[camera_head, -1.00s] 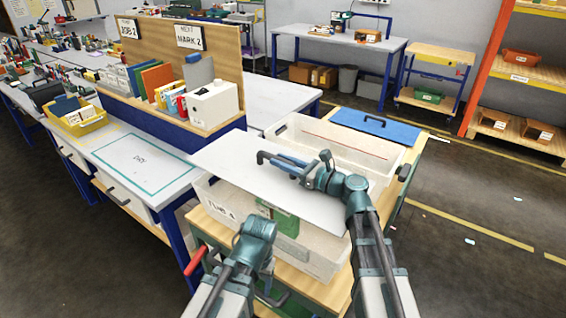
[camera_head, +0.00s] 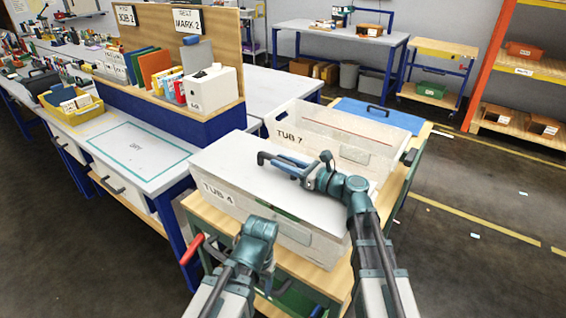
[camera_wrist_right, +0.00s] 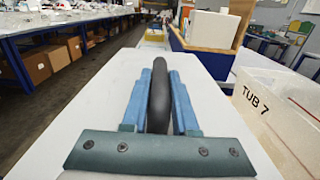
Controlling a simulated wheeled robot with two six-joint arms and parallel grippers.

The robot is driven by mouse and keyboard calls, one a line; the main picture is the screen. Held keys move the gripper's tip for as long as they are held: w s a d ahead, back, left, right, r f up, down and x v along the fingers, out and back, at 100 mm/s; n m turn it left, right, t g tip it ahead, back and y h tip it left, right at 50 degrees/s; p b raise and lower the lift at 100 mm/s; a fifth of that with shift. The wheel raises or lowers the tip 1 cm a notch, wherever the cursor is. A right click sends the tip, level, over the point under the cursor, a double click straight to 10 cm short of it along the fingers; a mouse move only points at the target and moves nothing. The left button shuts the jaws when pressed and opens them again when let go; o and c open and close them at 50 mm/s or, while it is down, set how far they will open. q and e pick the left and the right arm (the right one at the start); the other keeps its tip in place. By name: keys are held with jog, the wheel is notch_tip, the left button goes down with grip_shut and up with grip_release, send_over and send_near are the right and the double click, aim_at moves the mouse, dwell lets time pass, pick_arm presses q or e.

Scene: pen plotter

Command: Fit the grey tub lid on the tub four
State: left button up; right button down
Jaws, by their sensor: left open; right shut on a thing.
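The pale grey tub lid (camera_head: 235,155) lies flat over tub four (camera_head: 215,195), a white tub on the wooden cart top. The lid covers nearly all of its opening. A thin green strip shows under the lid's near edge, and I cannot tell whether the rim is fully seated. My right gripper (camera_head: 270,160) is shut on the lid's dark handle, seen between the blue fingers (camera_wrist_right: 160,75) in the right wrist view at the handle (camera_wrist_right: 158,100). My left gripper (camera_head: 262,218) is open and empty in front of tub four's near side; its fingertips are mostly hidden.
Tub seven (camera_head: 335,140), open and white, stands close behind tub four. A blue lid (camera_head: 375,113) with a dark handle lies beyond it. A table (camera_head: 150,155) with a marked rectangle is at left, and a red handle (camera_head: 190,248) juts out near the cart's left.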

jog(key=shift+f+b, duration=0.35)
jog(key=shift+f, duration=0.3)
jog(key=c, duration=0.6)
grip_release()
jog(key=shift+s, duration=0.1)
jog(key=v, duration=1.3)
jog(key=shift+s+d, duration=0.2)
jog(key=shift+d, duration=0.15)
